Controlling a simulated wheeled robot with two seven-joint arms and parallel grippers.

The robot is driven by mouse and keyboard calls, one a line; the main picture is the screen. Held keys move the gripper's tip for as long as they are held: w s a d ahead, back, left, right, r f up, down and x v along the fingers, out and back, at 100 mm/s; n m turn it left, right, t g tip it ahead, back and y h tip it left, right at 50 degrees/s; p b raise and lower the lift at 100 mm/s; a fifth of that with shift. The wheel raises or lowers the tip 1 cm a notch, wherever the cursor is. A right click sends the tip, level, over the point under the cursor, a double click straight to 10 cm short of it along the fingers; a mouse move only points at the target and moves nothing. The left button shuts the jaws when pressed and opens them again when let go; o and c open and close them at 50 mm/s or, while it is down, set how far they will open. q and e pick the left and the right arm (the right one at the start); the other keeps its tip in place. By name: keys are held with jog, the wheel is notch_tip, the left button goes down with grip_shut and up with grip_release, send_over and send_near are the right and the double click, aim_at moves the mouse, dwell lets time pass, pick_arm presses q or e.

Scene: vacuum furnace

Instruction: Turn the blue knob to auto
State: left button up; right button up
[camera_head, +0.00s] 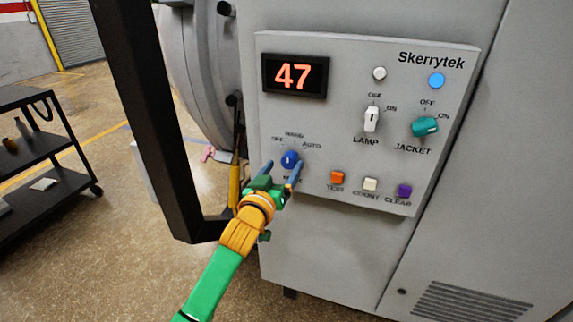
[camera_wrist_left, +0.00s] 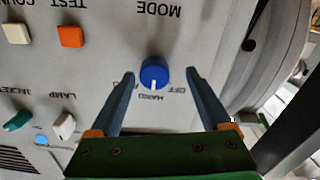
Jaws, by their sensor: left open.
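The blue knob (camera_head: 290,158) is on the grey control panel, below the red 47 display, with OFF, HAND and AUTO labels around it. In the left wrist view the knob (camera_wrist_left: 154,72) appears upside down, its white mark toward the HAND label. My left gripper (camera_head: 282,165) is open at the knob. In the wrist view its two fingertips (camera_wrist_left: 160,74) are on either side of the knob, with a gap on each side. The left finger partly covers the AUTO label there. My right gripper is not in view.
To the right are the white LAMP switch (camera_head: 371,119) and teal JACKET switch (camera_head: 425,126). Below are orange (camera_head: 337,177), white (camera_head: 370,184) and purple (camera_head: 404,191) buttons. A black post (camera_head: 150,110) stands left of the panel. A dark cart (camera_head: 40,140) is at far left.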

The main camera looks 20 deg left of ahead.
pick_arm(q)
jog(key=shift+w, duration=0.7)
jog(key=shift+w+d, duration=0.25)
jog(key=shift+d, duration=0.05)
jog(key=shift+w+d+r, duration=0.1)
jog(key=shift+d, duration=0.2)
jog(key=shift+a, duration=0.1)
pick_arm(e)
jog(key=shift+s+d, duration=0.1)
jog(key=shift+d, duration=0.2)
pick_arm(q)
jog(key=shift+a, duration=0.1)
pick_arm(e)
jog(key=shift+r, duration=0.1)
pick_arm(q)
jog(key=c, duration=0.3)
grip_shut()
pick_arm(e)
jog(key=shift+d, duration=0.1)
